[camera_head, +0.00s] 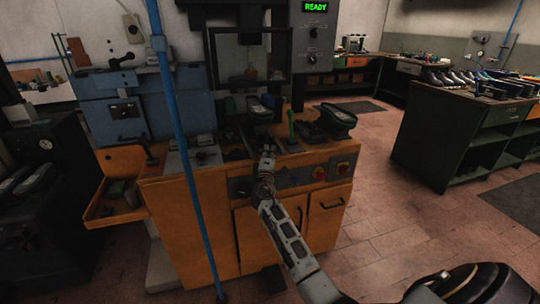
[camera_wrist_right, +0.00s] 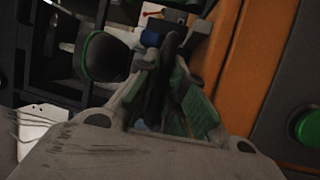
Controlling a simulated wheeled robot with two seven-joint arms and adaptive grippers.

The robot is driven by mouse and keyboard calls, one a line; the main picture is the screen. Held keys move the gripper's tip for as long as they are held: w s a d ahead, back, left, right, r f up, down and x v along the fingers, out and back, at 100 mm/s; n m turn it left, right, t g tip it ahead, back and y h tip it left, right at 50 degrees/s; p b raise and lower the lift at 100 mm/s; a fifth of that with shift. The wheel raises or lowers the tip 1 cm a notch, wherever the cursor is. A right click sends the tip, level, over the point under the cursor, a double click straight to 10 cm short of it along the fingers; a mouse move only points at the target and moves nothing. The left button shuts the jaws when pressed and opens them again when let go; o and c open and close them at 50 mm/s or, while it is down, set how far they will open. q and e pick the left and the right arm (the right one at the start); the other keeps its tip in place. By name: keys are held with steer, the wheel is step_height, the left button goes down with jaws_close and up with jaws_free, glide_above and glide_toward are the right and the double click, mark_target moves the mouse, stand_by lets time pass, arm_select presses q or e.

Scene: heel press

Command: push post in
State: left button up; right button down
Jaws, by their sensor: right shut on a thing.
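The heel press (camera_head: 250,60) stands in the middle of the head view, with a dark shoe (camera_head: 260,110) in its opening. My right gripper (camera_head: 267,160) is at the front of the press bench, just below the shoe. In the right wrist view its green-padded fingers (camera_wrist_right: 172,90) are shut on a dark bar, which appears to be the post (camera_wrist_right: 167,62). The fingers hide part of it. The shoe's round, green-rimmed end (camera_wrist_right: 105,57) shows left of the fingers. My left gripper is not in view.
A green lever (camera_head: 292,128) and another dark shoe (camera_head: 337,117) are right of the gripper. A red button (camera_head: 343,168) is on the orange bench front. A blue upright pole (camera_head: 185,140) stands to the left. A READY display (camera_head: 316,7) glows green.

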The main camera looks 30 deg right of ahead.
steer(key=shift+f, duration=0.1)
steer(key=c, duration=1.5)
jaws_free()
steer(key=shift+s, duration=0.2)
